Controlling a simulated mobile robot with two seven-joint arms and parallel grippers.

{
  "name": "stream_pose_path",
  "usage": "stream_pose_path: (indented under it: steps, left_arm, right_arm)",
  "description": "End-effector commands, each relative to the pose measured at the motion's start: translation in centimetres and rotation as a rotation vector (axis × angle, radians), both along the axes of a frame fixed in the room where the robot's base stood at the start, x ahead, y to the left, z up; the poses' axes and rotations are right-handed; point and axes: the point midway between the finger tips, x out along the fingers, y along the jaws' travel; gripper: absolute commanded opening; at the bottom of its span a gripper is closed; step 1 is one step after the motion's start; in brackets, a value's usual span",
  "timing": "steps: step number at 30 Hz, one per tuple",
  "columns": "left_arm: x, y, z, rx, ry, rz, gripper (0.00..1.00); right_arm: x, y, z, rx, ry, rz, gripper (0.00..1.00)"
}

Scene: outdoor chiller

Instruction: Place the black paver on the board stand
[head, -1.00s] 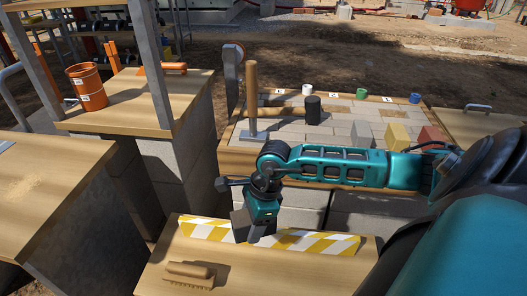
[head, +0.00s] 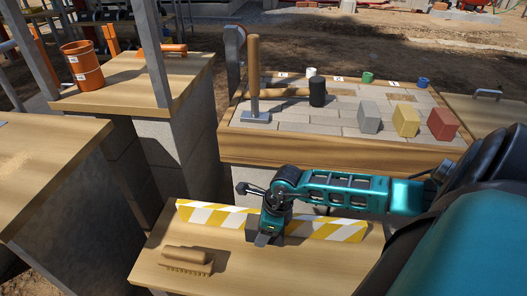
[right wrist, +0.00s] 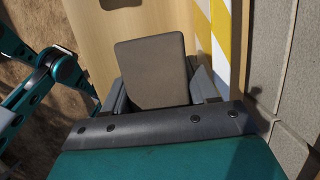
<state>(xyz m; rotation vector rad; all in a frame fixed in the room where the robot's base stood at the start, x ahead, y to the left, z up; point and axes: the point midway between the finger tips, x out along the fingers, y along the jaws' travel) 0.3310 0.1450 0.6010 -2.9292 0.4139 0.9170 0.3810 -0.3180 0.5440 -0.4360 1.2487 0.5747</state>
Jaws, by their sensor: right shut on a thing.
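The black paver (right wrist: 152,70), a dark flat block, sits between the fingers of my right gripper (right wrist: 160,98) in the right wrist view. In the head view, my right gripper (head: 265,238) points down over the front wooden-topped stand, beside the yellow-and-white striped board (head: 340,230). The paver (head: 251,229) is partly hidden there by the gripper. I take this front stand (head: 225,240) as the board stand. I cannot tell whether the paver touches its top. My left gripper is not in view.
A wooden-handled brush (head: 186,262) lies at the stand's front left. Behind, a paved table (head: 300,150) holds a mallet (head: 317,92), a hammer (head: 253,80) and grey, yellow and red blocks (head: 405,120). An orange bucket (head: 82,66) stands at left. The stand's front right is clear.

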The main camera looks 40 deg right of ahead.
Motion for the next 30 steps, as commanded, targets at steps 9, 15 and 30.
stream_pose_path:
  steps: [9, 15, 30]
  left_arm:
    - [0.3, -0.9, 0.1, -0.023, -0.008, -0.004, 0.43]
    - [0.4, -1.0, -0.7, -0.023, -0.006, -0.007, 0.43]
    - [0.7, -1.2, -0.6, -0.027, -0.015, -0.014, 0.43]
  right_arm:
    - [0.2, 0.0, -3.4, 0.001, -0.006, 0.000, 0.00]
    - [0.1, 0.1, -5.6, 0.002, -0.003, 0.000, 0.00]
    - [0.2, 0.0, -7.7, 0.001, -0.005, 0.001, 0.00]
